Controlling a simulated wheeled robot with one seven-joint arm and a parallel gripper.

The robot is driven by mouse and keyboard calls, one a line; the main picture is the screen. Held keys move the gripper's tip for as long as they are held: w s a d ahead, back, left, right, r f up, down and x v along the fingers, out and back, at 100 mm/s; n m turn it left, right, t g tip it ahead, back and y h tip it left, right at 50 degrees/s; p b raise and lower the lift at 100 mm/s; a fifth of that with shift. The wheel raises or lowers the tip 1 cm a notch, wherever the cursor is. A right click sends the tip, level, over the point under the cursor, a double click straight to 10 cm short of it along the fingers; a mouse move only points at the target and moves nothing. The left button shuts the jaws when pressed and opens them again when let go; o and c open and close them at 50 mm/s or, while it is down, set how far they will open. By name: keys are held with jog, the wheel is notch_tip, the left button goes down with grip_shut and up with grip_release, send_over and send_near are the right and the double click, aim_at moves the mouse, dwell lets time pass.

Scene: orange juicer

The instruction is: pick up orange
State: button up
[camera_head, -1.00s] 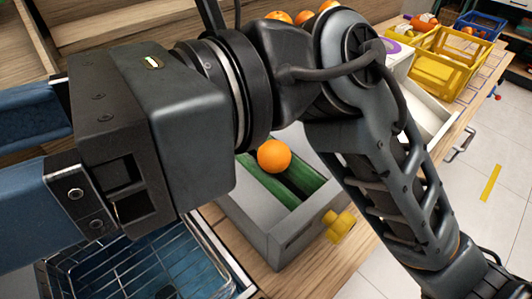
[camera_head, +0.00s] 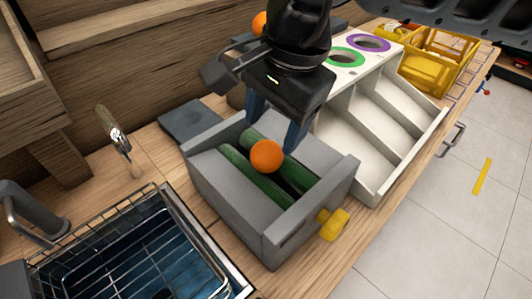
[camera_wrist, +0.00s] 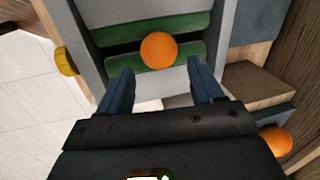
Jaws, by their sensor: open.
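An orange (camera_head: 266,156) rests on the green rollers (camera_head: 241,171) inside a grey juicer box (camera_head: 266,231). My gripper (camera_head: 272,126) is above the box, pointing down, with its two blue fingers apart just behind the orange. In the wrist view the orange (camera_wrist: 158,50) lies ahead of and between the open fingertips (camera_wrist: 160,80), with nothing held. Whether a finger touches the orange cannot be told. A second orange (camera_head: 260,23) sits at the back behind my arm, and an orange (camera_wrist: 276,140) shows at the lower right of the wrist view.
A yellow knob (camera_head: 334,225) sticks out of the juicer's front. A white sloped rack (camera_head: 385,122) stands close on the right, with a yellow crate (camera_head: 437,62) beyond.

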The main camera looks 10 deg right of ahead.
aim_at(267, 147)
jog(key=shift+p+x, duration=0.8)
jog(key=shift+x, duration=2.85)
jog(key=shift+s, duration=0.15)
jog(key=c, duration=0.8)
jog(key=shift+r, duration=0.45)
jog(key=r, duration=0.1)
jog(key=d+r+b, duration=0.1)
jog(key=r, duration=0.1)
jog(key=shift+d+r, duration=0.1)
jog(key=shift+r, duration=0.15)
jog(key=d+r+b, duration=0.2)
jog(key=d+r, duration=0.4)
jog(key=d, duration=0.4)
jog(key=w+r, duration=0.2)
jog(key=w, duration=0.6)
jog(key=w+r, duration=0.3)
jog(key=w, duration=0.5)
jog(key=shift+w+d, duration=0.25)
jog(key=shift+d, duration=0.05)
